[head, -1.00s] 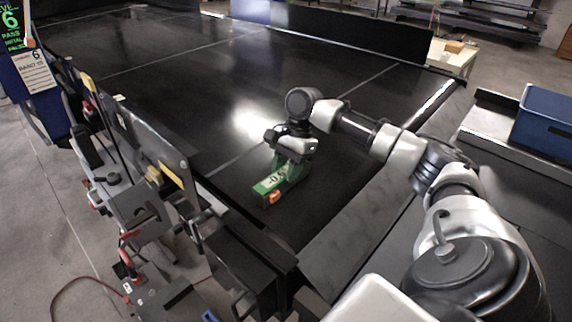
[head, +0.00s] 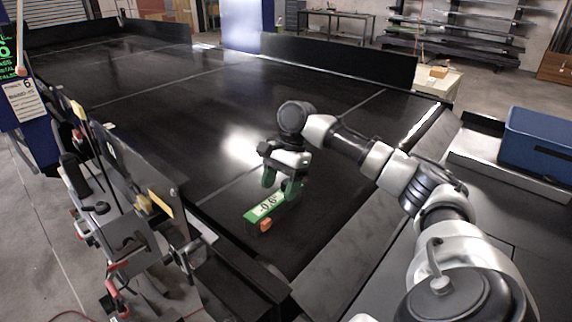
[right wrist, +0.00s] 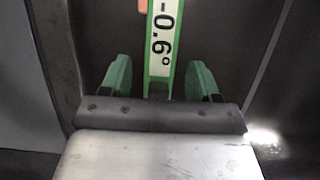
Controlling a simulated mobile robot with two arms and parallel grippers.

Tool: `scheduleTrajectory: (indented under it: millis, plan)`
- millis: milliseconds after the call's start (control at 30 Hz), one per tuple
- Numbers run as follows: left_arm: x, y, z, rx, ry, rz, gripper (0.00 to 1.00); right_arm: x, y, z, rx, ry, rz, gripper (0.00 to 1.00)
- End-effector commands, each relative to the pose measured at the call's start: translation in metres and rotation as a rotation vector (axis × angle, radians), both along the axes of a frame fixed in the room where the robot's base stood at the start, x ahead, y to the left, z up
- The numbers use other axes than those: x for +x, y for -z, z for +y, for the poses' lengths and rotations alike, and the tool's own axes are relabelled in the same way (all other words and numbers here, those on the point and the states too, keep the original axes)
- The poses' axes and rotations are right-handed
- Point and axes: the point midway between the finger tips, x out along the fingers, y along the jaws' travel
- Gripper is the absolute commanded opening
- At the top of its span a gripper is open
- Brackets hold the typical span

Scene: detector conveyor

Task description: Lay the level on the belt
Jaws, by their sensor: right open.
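The level (head: 262,214) is a green bar with a white "-0.6°" face and an orange end. It lies on the black belt (head: 180,90) near the belt's front edge. My right gripper (head: 281,185) is over the rear part of the level, pointing down with green fingers apart. In the right wrist view the level (right wrist: 165,25) runs between the open fingers (right wrist: 160,80), with a gap on both sides. Its near end is hidden by the gripper body. My left gripper is not in view.
A metal frame with brackets and a clamp (head: 140,225) stands along the belt's left edge. A blue bin (head: 540,140) sits on a side surface at the right. A low black wall (head: 340,62) borders the far side. The belt's middle is clear.

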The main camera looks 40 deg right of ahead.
Motion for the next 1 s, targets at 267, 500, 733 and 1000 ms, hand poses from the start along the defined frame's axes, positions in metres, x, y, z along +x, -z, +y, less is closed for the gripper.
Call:
scheduleTrajectory:
  millis: [267,500,733,1000]
  plan:
    - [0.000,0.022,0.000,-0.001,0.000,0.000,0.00,0.003,-0.055,-0.023,0.002,0.003,-0.007,0.61]
    - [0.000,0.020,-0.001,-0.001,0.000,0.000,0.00,0.003,-0.083,-0.034,0.000,0.002,-0.001,0.61]
    - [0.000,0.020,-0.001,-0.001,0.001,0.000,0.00,0.003,-0.086,-0.036,0.000,0.000,-0.001,0.61]
    - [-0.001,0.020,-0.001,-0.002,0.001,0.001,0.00,0.003,-0.085,-0.036,0.000,0.001,-0.001,0.61]
